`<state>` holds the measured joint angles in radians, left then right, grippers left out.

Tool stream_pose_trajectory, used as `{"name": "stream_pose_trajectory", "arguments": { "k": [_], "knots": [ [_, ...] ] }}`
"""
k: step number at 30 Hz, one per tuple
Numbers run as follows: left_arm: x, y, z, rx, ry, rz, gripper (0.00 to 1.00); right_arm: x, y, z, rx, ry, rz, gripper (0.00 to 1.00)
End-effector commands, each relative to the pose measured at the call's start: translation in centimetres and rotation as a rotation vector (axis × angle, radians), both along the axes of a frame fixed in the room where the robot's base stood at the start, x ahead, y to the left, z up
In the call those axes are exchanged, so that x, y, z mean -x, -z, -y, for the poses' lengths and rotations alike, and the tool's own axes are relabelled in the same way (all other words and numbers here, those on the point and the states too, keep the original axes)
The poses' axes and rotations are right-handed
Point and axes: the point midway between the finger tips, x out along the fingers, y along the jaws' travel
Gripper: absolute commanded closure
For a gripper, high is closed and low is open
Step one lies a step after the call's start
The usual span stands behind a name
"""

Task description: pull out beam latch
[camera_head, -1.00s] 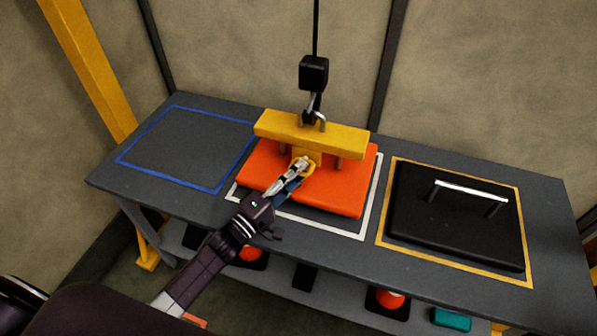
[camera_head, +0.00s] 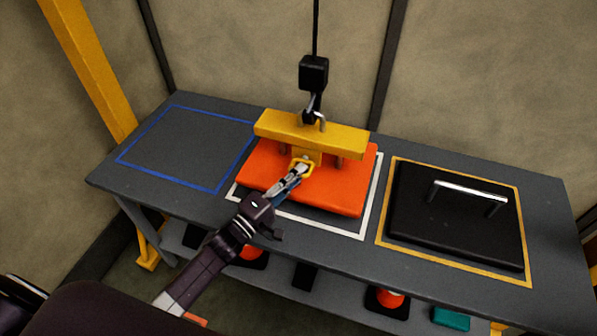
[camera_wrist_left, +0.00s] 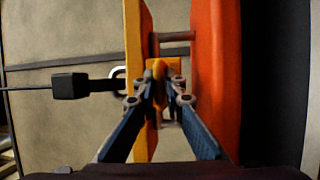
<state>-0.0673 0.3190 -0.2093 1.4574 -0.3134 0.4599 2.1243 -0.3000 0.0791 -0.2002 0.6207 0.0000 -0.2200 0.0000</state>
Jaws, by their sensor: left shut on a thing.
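The yellow lifting beam (camera_head: 335,137) hangs from a hook block over an orange plate (camera_head: 338,188), with posts between them. The beam latch (camera_head: 304,160) is a yellow loop at the front of the beam. My left gripper (camera_head: 299,172) reaches up from the lower left, its fingertips at the latch. In the left wrist view my left gripper (camera_wrist_left: 159,98) has its fingers on either side of the yellow latch (camera_wrist_left: 158,72), shut on it. The beam (camera_wrist_left: 134,45) shows to the left there and the orange plate (camera_wrist_left: 215,70) to the right. My right gripper does not show.
A black plate with a silver handle (camera_head: 470,190) lies in an orange outline at the right of the grey table (camera_head: 374,249). The blue-outlined area (camera_head: 190,148) at the left is empty. The hook block (camera_head: 313,73) hangs above the beam. Orange-topped items (camera_head: 388,299) sit below the table.

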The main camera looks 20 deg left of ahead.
Motion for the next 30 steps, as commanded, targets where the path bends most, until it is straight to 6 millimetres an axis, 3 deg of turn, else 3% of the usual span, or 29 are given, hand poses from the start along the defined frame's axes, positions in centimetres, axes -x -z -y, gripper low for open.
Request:
{"name": "stream_pose_trajectory", "arguments": {
  "k": [4,10,21,22,26,30],
  "knots": [
    [3.4,-0.4,0.0,0.003,0.004,-0.008,1.0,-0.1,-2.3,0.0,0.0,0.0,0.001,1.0],
    [6.9,-0.2,-0.2,0.003,0.003,-0.005,1.0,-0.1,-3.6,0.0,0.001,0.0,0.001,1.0],
    [7.5,0.0,-0.1,0.004,0.004,-0.001,1.0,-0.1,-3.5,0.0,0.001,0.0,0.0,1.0],
    [7.6,0.0,-0.1,0.004,0.004,-0.001,0.89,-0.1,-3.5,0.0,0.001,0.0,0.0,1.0],
    [7.5,0.0,-0.1,0.003,0.004,-0.002,0.74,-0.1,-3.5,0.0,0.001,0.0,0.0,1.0],
    [7.4,0.0,-0.2,0.002,0.002,-0.001,0.73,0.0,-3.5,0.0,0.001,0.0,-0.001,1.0]
  ]
}}
